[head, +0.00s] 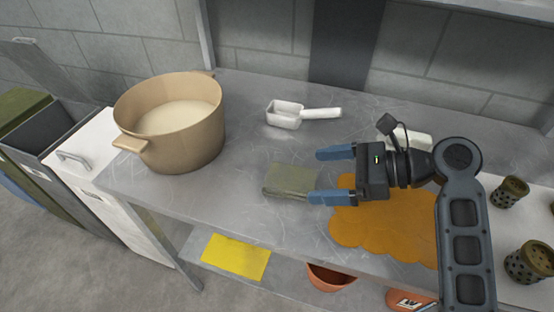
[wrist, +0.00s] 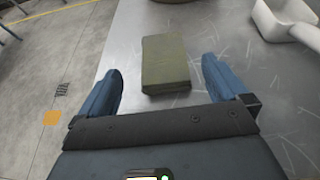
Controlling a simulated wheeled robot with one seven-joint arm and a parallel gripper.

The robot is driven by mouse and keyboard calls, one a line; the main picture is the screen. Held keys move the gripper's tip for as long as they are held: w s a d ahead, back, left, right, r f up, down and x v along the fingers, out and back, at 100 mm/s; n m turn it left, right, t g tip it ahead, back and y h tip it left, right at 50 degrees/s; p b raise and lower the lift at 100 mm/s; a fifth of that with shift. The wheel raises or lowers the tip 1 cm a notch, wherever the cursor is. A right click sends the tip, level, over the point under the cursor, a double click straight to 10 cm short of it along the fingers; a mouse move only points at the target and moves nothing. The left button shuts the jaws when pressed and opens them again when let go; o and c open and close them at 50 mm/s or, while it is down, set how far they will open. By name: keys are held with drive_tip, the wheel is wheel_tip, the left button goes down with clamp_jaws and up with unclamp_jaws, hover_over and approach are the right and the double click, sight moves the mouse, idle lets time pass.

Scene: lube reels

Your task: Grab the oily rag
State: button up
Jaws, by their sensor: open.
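A folded olive-green cloth-like block (head: 291,181), which looks like the oily rag, lies flat on the grey metal bench (head: 235,195) near its front edge. In the wrist view the green block (wrist: 165,65) sits ahead of and between the two blue fingers. My gripper (head: 316,176) is open and empty, just right of the block, its fingers pointing left. I cannot tell whether the fingertips touch it or how high they are above the bench.
A tan pot (head: 172,125) stands at the left. A white scoop (head: 285,113) lies behind the block. An orange spill (head: 375,225) spreads under my arm. Perforated brown cups (head: 510,192) stand at the right. A yellow cloth (head: 236,256) lies on the lower shelf.

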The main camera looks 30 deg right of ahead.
sight(282, 175)
drive_tip(key=shift+w, duration=0.75)
drive_tip(key=shift+x, duration=1.2)
drive_tip(key=shift+s+a+x, duration=0.1)
drive_tip(key=shift+s+x, duration=0.05)
drive_tip(key=shift+x, duration=1.15)
drive_tip(key=shift+s+a+x, duration=0.1)
drive_tip(key=shift+x, duration=1.2)
drive_tip(key=c, duration=1.1)
drive_tip(key=shift+o, duration=0.2)
drive_tip(key=shift+r, duration=0.15)
